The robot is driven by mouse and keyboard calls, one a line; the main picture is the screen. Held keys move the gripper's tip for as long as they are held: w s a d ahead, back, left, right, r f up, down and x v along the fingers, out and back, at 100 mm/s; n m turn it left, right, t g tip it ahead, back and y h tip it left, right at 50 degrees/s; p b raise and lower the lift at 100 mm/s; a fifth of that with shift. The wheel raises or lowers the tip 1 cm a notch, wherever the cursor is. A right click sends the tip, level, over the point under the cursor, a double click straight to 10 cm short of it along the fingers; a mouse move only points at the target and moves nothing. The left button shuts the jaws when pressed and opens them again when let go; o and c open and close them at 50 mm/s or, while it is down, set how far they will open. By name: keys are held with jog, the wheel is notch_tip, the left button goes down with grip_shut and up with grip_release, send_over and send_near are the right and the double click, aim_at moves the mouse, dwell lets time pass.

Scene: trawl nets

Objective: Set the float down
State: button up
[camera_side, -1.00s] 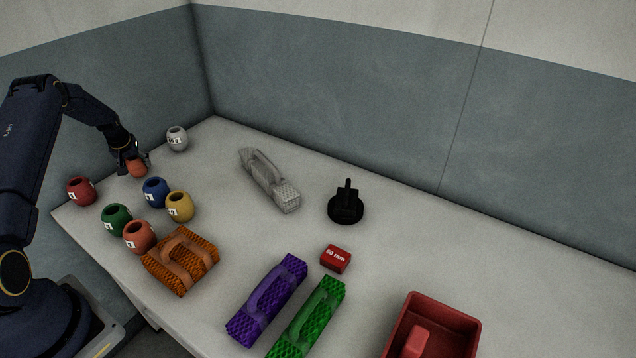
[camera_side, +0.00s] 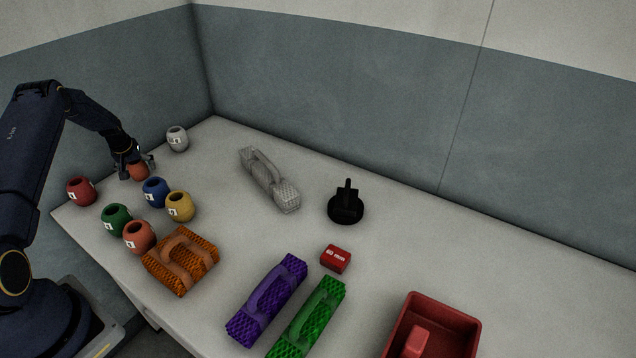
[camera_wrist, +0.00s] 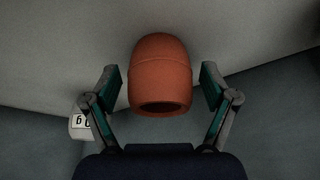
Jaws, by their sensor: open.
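An orange-red float (camera_side: 138,171) stands at the far left part of the table, behind the blue float. In the wrist view the float (camera_wrist: 160,76) sits between the two fingers, its dark hole facing the camera. My gripper (camera_side: 138,164) is open around it; in the wrist view my gripper (camera_wrist: 160,88) shows a gap between each finger and the float. The arm hides part of the float in the side view. I cannot tell exactly how its underside meets the table.
Red (camera_side: 81,191), blue (camera_side: 156,192), yellow (camera_side: 180,206), green (camera_side: 116,219), orange (camera_side: 139,236) and grey (camera_side: 177,138) floats stand close by. Net bundles in orange (camera_side: 181,262), purple (camera_side: 267,300), green (camera_side: 307,318) and grey (camera_side: 270,180) lie rightward. A black stand (camera_side: 346,204), red block (camera_side: 336,258) and red bin (camera_side: 474,325) stand beyond.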

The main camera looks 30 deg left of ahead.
jog(key=v, duration=1.2)
jog(key=w+d+r+m+t+h, duration=0.15)
jog(key=d+r+m, duration=0.25)
jog(key=d+r, duration=1.65)
jog(key=s+d+r+m, duration=0.2)
jog(key=s+d, duration=0.2)
jog(key=d, duration=0.5)
jog(key=s+d+r+m, duration=0.25)
jog(key=s+d, duration=0.25)
jog(key=d, duration=0.4)
jog(key=s+d+f+m+t+h, duration=0.1)
jog(key=s+d+m+h, duration=0.1)
jog(key=s+d, duration=0.4)
jog(key=s, duration=0.4)
jog(key=shift+s+d, duration=0.2)
jog(key=shift+d, duration=0.1)
jog(key=shift+f, duration=0.1)
